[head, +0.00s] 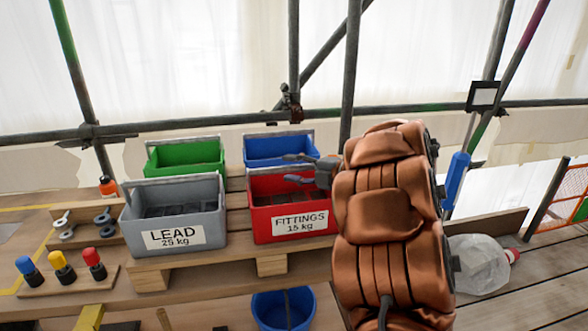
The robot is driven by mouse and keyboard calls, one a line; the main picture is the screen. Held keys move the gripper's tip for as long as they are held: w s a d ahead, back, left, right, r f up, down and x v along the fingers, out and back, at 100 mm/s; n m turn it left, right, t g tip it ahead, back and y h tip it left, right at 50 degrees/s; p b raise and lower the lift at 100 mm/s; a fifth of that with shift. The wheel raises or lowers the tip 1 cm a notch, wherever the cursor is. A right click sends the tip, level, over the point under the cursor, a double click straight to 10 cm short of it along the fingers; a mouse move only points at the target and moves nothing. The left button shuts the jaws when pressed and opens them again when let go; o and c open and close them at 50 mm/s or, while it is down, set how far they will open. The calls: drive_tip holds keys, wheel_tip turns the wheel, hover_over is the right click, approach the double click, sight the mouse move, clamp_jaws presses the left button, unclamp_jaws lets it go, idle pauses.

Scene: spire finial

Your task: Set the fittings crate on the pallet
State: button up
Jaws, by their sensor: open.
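The red fittings crate (262,213) bears a white label reading "FITTINGS 15 kg". It appears upright and resting on the wooden pallet (237,242), right of the grey lead crate (172,215). My gripper (291,168) is open at the crate's upper rim, with its two fingers pointing left and one above the other. The fingers overlap the rim and handle area in the picture; I cannot tell whether they touch. My copper-covered arm hides the right end of the crate and part of the pallet.
A green crate (185,154) and a blue crate (278,149) stand behind. A blue bucket (283,310) is below the pallet's front edge. A clear jug (478,264) lies right. Scaffold poles (350,75) cross behind.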

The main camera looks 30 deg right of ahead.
drive_tip(key=shift+r, duration=0.15)
drive_tip(key=shift+s+d, duration=0.2)
drive_tip(key=shift+s, duration=0.05)
drive_tip(key=b+v, duration=0.2)
drive_tip(key=v, duration=0.9)
drive_tip(key=shift+s, duration=0.25)
drive_tip(key=shift+d+r, duration=0.1)
